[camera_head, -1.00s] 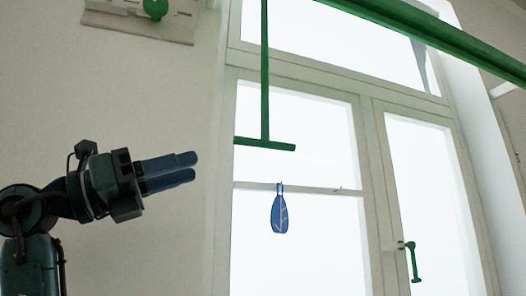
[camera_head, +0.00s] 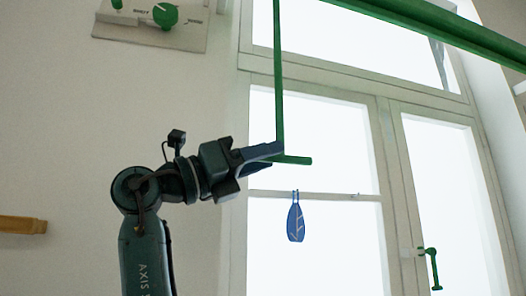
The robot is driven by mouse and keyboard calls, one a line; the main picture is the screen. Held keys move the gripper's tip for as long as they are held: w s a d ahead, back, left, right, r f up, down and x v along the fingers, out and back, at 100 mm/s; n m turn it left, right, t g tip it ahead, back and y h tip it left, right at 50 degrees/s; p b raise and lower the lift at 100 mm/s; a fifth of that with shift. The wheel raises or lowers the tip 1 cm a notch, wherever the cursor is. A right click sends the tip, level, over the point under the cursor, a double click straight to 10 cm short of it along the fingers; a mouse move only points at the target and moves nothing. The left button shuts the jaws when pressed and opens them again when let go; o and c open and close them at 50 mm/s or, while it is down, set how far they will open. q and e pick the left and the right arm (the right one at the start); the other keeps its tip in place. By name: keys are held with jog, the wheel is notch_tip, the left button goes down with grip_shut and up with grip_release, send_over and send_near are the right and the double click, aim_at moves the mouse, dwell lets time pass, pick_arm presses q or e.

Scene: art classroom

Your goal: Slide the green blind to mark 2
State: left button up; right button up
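The green blind shows as a thick green roller bar (camera_head: 445,28) running across the top right. A thin green rod (camera_head: 279,75) hangs at its left and ends in a short green crossbar (camera_head: 297,160). My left gripper (camera_head: 279,150) is at the foot of this rod, just above the crossbar, and covers the crossbar's left part. Its fingers overlap the rod in the picture; whether they are around it, touching or closed on it, I cannot tell. No numbered mark is readable. My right gripper is out of view.
A bright window with a pale frame (camera_head: 393,190) stands behind. A blue leaf-patterned ornament (camera_head: 295,222) hangs below the crossbar. A green window handle (camera_head: 433,268) is at right. A white panel with a green knob (camera_head: 165,15) is at upper left. A wooden piece (camera_head: 22,225) enters at left.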

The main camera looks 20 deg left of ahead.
pick_arm(q)
jog(key=shift+c, duration=0.3)
grip_shut()
jog(key=shift+w, duration=0.1)
